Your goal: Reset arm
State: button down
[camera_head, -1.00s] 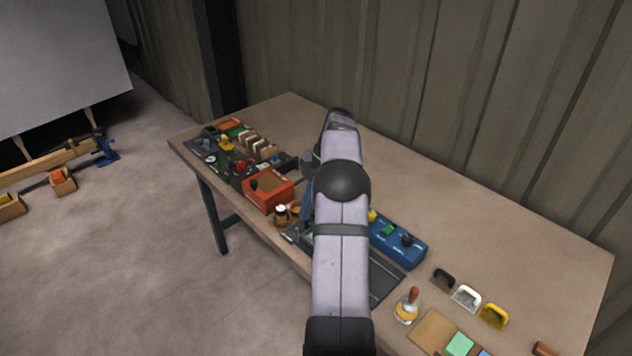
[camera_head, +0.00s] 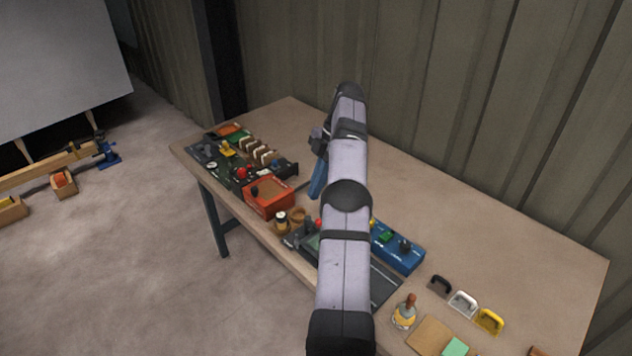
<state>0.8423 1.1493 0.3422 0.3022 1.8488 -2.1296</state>
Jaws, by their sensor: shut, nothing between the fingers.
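My arm rises from the bottom centre and reaches over the workbench (camera_head: 460,215). My gripper (camera_head: 316,186) shows as a blue part hanging down on the left side of the arm's far end, above the bench. It is shut and I see nothing held in it. My arm partly hides it, along with part of the bench behind. A dark tray or panel (camera_head: 384,287) lies below the arm, partly covered by it.
An orange-red box (camera_head: 268,198), a dark board (camera_head: 226,172) with coloured knobs and a blue box (camera_head: 398,248) with buttons stand on the bench. Several handles (camera_head: 464,303) and a bottle-like item (camera_head: 404,314) lie front right. The bench's back right is clear, before a ribbed wall.

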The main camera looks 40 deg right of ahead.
jog(key=shift+r, duration=0.1)
dwell(0.6)
jog(key=w+a+m+g+h, duration=0.15)
jog(key=a+m, duration=0.65)
jog(key=a, duration=1.1)
jog(key=s+a+f+m+h, duration=0.2)
jog(key=s+a+m, duration=0.2)
jog(key=s+a, duration=0.6)
jog(key=s+a+f+m, duration=0.3)
jog(key=s+a+f, duration=0.25)
jog(key=s, duration=0.55)
notch_tip(320, 180, down, 17)
jog(key=b, duration=1.7)
jog(key=shift+w+a+t+b, duration=0.3)
jog(key=shift+t, duration=0.05)
jog(key=shift+f, duration=0.1)
